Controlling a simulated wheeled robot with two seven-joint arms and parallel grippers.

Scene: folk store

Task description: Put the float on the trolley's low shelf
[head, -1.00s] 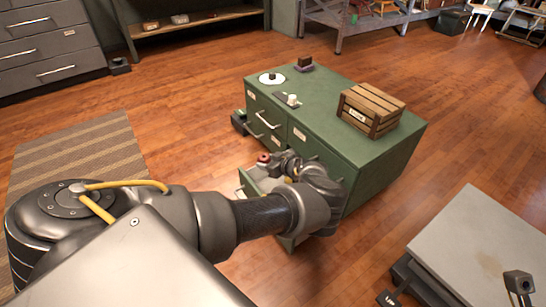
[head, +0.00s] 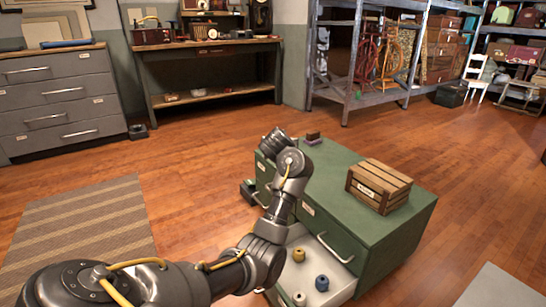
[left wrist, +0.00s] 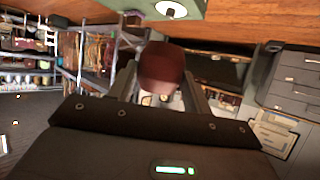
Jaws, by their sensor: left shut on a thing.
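The float, a dark red-brown rounded piece (left wrist: 162,68), is between my left gripper's fingers in the left wrist view. My left gripper (head: 272,142) is shut on it and raised above the green cabinet's left part; in the head view the arm hides the float. A grey flat top (head: 500,288), likely the trolley's, shows at the lower right corner of the head view, well apart from the gripper. Its low shelf is out of view. My right gripper is not in view.
A wooden crate (head: 379,187) stands on top. Wooden floor between cabinet and grey top is clear.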

